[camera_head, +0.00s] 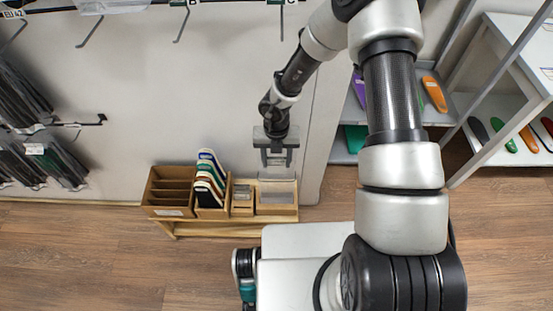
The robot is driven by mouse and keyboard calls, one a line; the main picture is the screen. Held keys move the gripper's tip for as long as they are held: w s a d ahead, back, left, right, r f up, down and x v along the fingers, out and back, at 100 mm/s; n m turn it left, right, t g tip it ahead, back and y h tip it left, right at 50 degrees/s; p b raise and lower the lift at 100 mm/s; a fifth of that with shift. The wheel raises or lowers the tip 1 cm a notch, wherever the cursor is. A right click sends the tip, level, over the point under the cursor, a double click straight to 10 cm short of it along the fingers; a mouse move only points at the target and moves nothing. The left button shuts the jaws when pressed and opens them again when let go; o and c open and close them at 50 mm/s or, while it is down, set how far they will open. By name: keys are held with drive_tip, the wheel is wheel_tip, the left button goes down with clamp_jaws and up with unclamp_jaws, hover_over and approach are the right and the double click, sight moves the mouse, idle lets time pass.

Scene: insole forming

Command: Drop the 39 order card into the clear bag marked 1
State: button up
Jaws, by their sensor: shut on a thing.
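My gripper (276,160) points down above the right end of the low wooden stand, in front of the pale wall. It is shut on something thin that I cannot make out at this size. Below it, a pale, see-through item (277,186) shows at the right wooden tray (277,210). I cannot tell whether it is a clear bag, nor whether it touches what I hold. No number 39 or 1 can be read on anything there.
The stand (220,229) also bears a slotted wooden box (167,211), a rack of coloured boards (208,165) and a small wooden bin (242,208). Dark packets (50,160) hang on wall hooks at left. Shelves (468,105) with coloured insoles stand at right.

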sight(277, 169)
drive_tip(key=shift+f, duration=0.2)
drive_tip(key=shift+f+b, duration=0.5)
drive_tip(key=shift+b, duration=0.3)
drive_tip(key=shift+f+b, duration=1.1)
drive_tip(key=shift+f, duration=1)
drive_tip(key=o, duration=1.1)
drive_tip(key=shift+c, duration=0.2)
